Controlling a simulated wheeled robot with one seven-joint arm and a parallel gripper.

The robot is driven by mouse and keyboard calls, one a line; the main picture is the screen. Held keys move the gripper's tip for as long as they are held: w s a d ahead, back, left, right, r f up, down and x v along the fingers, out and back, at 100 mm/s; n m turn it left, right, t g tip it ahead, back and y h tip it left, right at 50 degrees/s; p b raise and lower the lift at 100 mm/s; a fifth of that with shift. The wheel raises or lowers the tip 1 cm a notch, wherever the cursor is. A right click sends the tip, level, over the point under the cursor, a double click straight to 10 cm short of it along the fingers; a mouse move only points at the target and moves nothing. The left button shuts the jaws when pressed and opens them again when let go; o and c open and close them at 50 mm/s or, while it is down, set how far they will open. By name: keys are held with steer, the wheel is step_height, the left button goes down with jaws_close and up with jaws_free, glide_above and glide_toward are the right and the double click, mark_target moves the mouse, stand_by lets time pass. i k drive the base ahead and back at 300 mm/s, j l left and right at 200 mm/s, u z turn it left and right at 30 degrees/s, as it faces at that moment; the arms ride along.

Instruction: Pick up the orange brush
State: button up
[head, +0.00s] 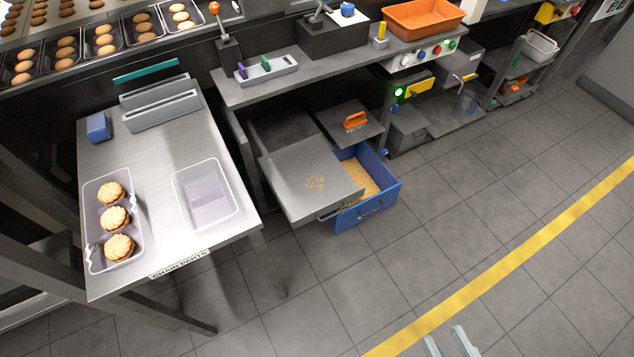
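The orange brush (355,121) lies on a small dark grey surface (342,132) under the workbench, behind a blue drawer or bin. My gripper (450,343) shows only in part at the bottom edge of the head view, as two pale fingers with a gap between them. The gap looks empty. The gripper is far from the brush, to the front and right of it, over the floor.
A grey panel (300,190) with crumbs juts out left of the brush. A blue bin (375,205) holding crumbs stands in front. A steel table (160,160) with trays is at left. The tiled floor (470,210) is clear, crossed by a yellow line (520,255).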

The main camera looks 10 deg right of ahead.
mark_target(350, 125)
steer(key=i+l+u, duration=0.25)
steer(key=i+l, duration=0.2)
steer(key=l, duration=0.2)
steer(key=i+l+u, duration=0.15)
steer(key=l, duration=0.2)
steer(key=i+l+u, duration=0.1)
steer(key=l, duration=0.3)
steer(key=i+l+u, duration=0.15)
steer(key=i+l, duration=0.15)
steer(key=i+l+u, duration=0.1)
steer(key=l, duration=0.4)
steer(key=i+l+u, duration=0.15)
steer(key=l, duration=0.25)
steer(key=i+l+u, duration=0.15)
steer(key=l, duration=0.3)
steer(key=i+l, duration=0.1)
steer(key=i, duration=0.1)
